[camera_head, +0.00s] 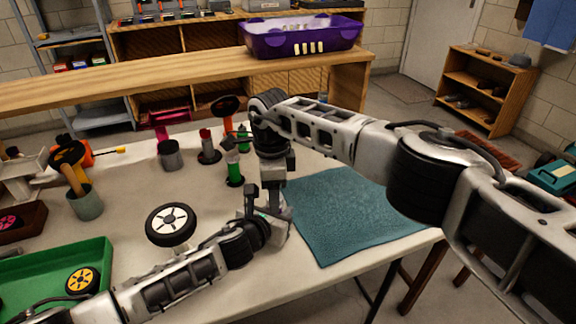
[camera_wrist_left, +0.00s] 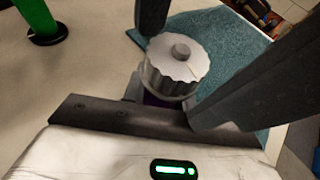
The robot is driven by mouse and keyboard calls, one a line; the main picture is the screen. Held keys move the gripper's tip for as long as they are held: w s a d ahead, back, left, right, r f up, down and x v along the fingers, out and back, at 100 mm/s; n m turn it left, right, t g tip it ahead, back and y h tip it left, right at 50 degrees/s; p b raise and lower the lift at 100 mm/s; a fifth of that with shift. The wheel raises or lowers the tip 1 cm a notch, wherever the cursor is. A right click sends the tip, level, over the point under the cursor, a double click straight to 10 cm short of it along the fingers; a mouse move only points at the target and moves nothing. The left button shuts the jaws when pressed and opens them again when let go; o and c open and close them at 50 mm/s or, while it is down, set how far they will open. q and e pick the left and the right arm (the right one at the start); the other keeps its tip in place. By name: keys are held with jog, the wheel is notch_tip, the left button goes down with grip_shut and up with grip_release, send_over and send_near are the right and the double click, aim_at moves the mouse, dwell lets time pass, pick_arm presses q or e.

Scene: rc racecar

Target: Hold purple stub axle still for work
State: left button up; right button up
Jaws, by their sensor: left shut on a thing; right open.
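In the left wrist view a grey, ribbed round part with a small central knob (camera_wrist_left: 178,68) stands between the dark fingers of my left gripper (camera_wrist_left: 208,62). A strip of purple, likely the purple stub axle (camera_wrist_left: 158,101), shows just below it; most of it is hidden. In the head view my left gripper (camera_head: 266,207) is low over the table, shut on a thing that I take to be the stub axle. The axle cannot be made out there. My right gripper (camera_head: 274,185) points down just above and behind the left one, open; its fingertips are partly hard to separate from the left gripper.
A teal mat (camera_head: 345,215) lies right of the grippers. Upright tools and a green cylinder (camera_head: 234,171) stand behind. A green tray (camera_head: 45,285) is at front left. A purple bin (camera_head: 302,40) is on the rear bench.

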jog(key=n, duration=0.5)
jog(key=shift+d+f+n, duration=0.15)
jog(key=shift+n, duration=0.25)
jog(key=n, duration=0.7)
notch_tip(320, 180, up, 12)
jog(key=s+d+m+t+y, duration=0.1)
jog(key=m, duration=0.6)
jog(key=s+d+m+t+y, duration=0.1)
jog(key=s+m, duration=0.1)
jog(key=m, duration=0.6)
jog(key=s+d+m+t+y, duration=0.1)
jog(key=m, duration=0.7)
jog(key=shift+s+d+f+t, duration=0.15)
jog(key=shift+d+f+t, duration=0.1)
jog(key=shift+t, duration=0.05)
